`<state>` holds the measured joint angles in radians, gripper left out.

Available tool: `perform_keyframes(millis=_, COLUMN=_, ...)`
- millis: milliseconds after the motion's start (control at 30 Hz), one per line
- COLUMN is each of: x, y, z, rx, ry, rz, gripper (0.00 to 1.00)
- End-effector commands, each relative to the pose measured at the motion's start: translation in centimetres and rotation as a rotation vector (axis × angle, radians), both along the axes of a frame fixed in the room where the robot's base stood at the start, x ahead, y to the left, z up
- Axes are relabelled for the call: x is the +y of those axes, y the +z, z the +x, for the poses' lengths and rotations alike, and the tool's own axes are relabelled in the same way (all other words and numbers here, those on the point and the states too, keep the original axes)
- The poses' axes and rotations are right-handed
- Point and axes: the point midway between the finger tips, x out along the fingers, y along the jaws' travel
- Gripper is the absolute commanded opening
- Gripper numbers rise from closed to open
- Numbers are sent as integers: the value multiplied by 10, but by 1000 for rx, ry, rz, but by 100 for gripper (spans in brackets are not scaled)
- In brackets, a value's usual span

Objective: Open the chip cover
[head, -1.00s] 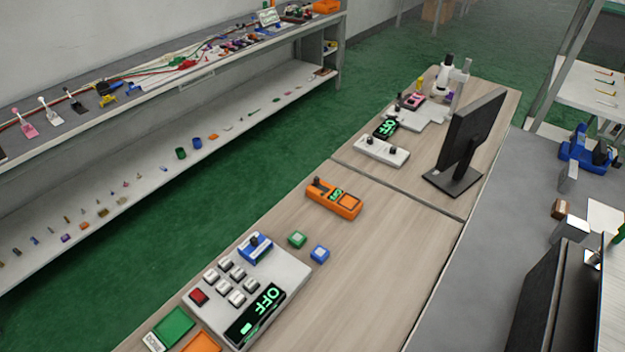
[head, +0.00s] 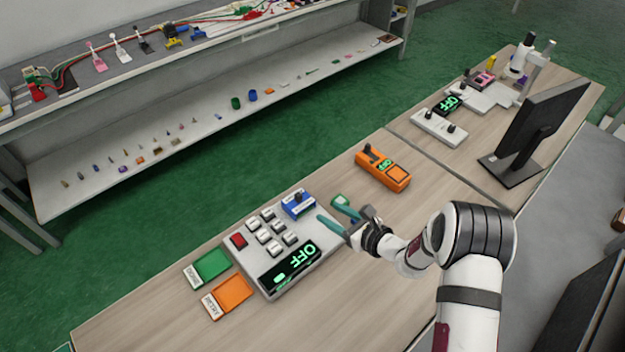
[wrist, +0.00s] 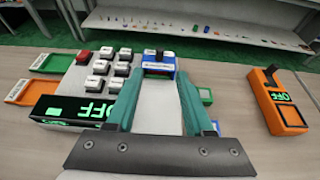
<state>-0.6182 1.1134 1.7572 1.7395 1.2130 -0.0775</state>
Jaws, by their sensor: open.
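A blue fixture (head: 298,204) with a dark knob and a pale label sits at the back right corner of the white control box (head: 327,242). It may be the chip cover, but I cannot tell for sure. My gripper (head: 328,208) has teal fingers, spread apart with nothing between them, above the box's right edge and just right of the blue fixture. In the wrist view the blue fixture (wrist: 158,66) lies ahead, between the fingertips (wrist: 160,76), its lower part close to them. Whether they touch it I cannot tell.
The box carries white keys, a red key (head: 239,241) and a display reading OFF (head: 291,267). Green (head: 212,265) and orange (head: 229,294) trays lie left. A green block (wrist: 205,96) is beside the right finger. An orange device (head: 383,169) stands further back; a monitor (head: 535,120) is right.

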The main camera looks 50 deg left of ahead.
Motion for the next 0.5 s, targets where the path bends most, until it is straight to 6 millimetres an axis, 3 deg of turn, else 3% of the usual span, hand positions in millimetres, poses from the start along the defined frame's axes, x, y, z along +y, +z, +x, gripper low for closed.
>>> perform_keyframes(millis=300, x=80, y=-33, z=-2, rx=-1, ry=5, rz=2, gripper=52)
perform_keyframes(millis=500, x=121, y=-50, z=-1, rx=0, ry=3, rz=1, gripper=52)
